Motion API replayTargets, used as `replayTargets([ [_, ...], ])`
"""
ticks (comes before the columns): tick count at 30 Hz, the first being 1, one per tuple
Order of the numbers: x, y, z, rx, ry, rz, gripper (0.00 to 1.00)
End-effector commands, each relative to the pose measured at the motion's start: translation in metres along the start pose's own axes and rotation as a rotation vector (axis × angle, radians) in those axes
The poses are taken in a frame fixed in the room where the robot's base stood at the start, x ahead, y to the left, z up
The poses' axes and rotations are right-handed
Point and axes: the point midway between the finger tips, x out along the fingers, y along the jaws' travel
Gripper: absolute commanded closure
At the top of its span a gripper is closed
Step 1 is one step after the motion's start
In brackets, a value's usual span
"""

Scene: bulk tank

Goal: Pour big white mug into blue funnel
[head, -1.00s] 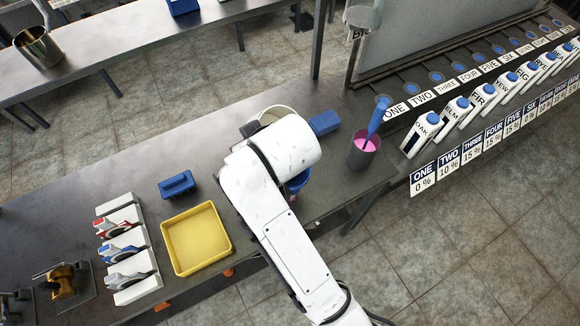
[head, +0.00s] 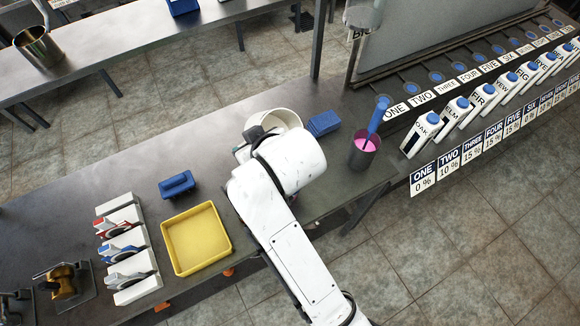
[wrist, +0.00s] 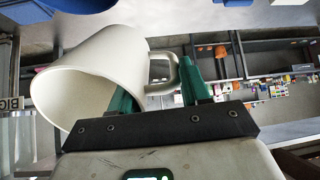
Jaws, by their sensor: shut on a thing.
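The big white mug (wrist: 100,75) fills the left of the wrist view, tilted with its mouth towards the lower left. Its handle points right, between the green fingers of my gripper (wrist: 160,82), which is shut on it. In the head view the mug (head: 278,116) shows partly behind my white arm, above the table; my fingers are hidden there. I cannot make out the blue funnel for sure now; my arm covers the spot beside the mug. Blue shapes at the top of the wrist view are cut off. I see no liquid stream.
A blue block (head: 323,123) lies near the mug. A yellow tray (head: 196,240) and another blue block (head: 177,185) are to the left. Labelled bottles line the right rack.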

Motion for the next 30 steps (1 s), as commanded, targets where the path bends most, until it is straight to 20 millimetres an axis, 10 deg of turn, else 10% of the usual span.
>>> replayTargets([
  [30,-0.0002,0.0001,0.0024,-0.001,0.064,0.001,1.00],
])
